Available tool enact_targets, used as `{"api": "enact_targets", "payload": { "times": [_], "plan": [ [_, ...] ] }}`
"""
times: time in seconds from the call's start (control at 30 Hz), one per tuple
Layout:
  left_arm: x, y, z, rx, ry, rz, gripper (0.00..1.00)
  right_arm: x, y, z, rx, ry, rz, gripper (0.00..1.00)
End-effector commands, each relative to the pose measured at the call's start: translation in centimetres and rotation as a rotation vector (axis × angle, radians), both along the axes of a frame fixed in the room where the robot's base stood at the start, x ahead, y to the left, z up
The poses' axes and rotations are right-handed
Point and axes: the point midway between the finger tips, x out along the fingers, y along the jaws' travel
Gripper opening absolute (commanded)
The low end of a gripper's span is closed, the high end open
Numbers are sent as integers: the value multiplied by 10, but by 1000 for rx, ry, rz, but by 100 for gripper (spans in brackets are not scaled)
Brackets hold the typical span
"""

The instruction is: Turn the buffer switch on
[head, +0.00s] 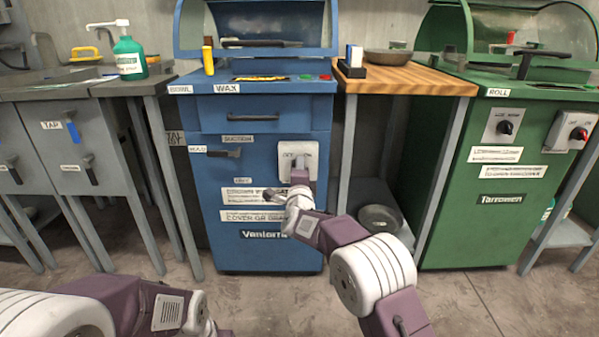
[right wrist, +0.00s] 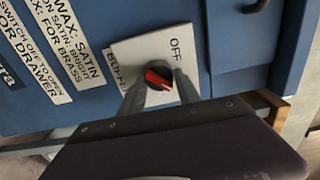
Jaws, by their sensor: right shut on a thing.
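The buffer switch is a knob with a red face (right wrist: 158,78) on a white plate (right wrist: 138,52), printed "OFF" and a partly covered word starting "BUFF". In the head view its plate (head: 299,148) is on the front of the blue machine (head: 262,174), upper right. My right gripper (head: 299,176) reaches the plate and hides the knob there. In the right wrist view the right gripper (right wrist: 158,88) has one finger on each side of the knob, shut on it. The knob's exact setting is hard to read. My left arm shows at lower left, its gripper out of view.
A green machine (head: 505,190) with two switches stands at right. A wooden-topped table (head: 430,82) sits between the machines, with a metal bowl (head: 380,219) on its lower shelf. Grey cabinets (head: 75,150) stand at left. The floor in front is clear.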

Motion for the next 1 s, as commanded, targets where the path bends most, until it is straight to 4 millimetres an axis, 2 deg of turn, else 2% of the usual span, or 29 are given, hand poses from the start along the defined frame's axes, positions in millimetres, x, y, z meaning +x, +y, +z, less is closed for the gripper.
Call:
{"api": "enact_targets", "payload": {
  "times": [0.17,0.2,0.27,0.67,0.77,1.0],
  "plan": [
    [0,0,0,0,0,0,36,0,-1,-1,2,2,-2,0],
    [0,0,0,0,0,0,36,0,-1,-1,2,2,-2,44],
    [0,0,0,0,0,0,36,0,-1,-1,1,2,-1,59],
    [0,0,3,0,0,0,36,-5,0,1,0,1,-1,59],
    [0,0,9,0,0,0,36,-17,0,3,-2,2,0,59],
    [0,0,29,0,0,0,36,-62,1,4,-1,4,1,59]
  ]
}}
